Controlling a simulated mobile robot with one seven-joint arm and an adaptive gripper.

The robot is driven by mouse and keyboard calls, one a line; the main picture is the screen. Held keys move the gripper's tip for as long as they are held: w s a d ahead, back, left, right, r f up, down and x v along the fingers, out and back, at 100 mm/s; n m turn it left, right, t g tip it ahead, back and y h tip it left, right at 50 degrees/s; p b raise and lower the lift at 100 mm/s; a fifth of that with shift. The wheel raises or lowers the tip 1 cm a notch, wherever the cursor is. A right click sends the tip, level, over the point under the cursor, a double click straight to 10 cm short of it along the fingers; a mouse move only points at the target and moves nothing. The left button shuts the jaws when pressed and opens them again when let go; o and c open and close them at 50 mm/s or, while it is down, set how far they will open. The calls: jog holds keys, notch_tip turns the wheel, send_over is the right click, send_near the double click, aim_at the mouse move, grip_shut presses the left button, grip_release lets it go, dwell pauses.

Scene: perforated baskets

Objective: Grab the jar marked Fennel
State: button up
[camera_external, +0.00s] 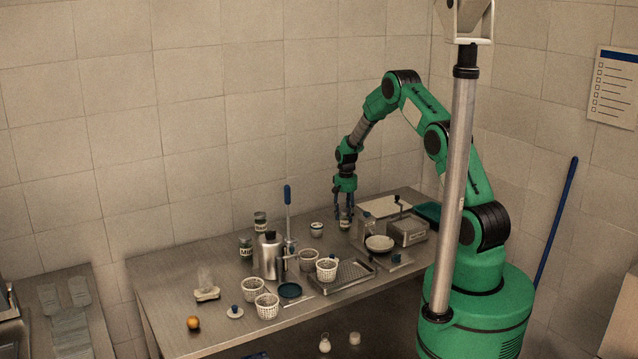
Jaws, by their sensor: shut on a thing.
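My gripper (344,208) points down over the back right part of the metal table (200,262), near the wall. It is shut on a small jar (345,223) with a pale label. The label is too small to read, so I cannot tell whether it says Fennel. I cannot tell whether the jar touches the table. Two similar labelled jars stand farther left: one at the back (260,222) and one nearer (245,247). Their labels are also not readable for sure.
The table's back left is clear.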

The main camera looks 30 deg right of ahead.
jog(key=shift+r, duration=0.1)
jog(key=shift+r, duration=4.9)
